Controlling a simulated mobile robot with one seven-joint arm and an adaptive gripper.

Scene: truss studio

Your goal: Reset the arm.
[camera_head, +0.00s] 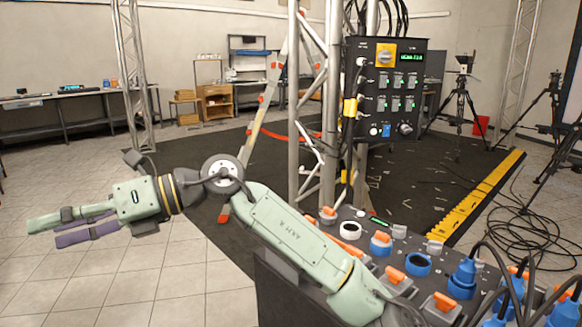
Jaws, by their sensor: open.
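My arm reaches from the lower right toward the left, with pale green links and a dark wrist. My gripper (50,231) is at the far left, stretched out sideways over the tiled floor. Its two long fingers, one pale green and one purple-grey, are apart with nothing between them. No object touches the gripper.
A black control box (387,88) with switches and a green display hangs on the metal truss (328,120). A panel of blue sockets and orange-capped connectors (417,264) is at lower right, close to my arm. A yellow cable ramp (478,203) edges the dark mat. Tripods (460,100) stand behind. The left floor is clear.

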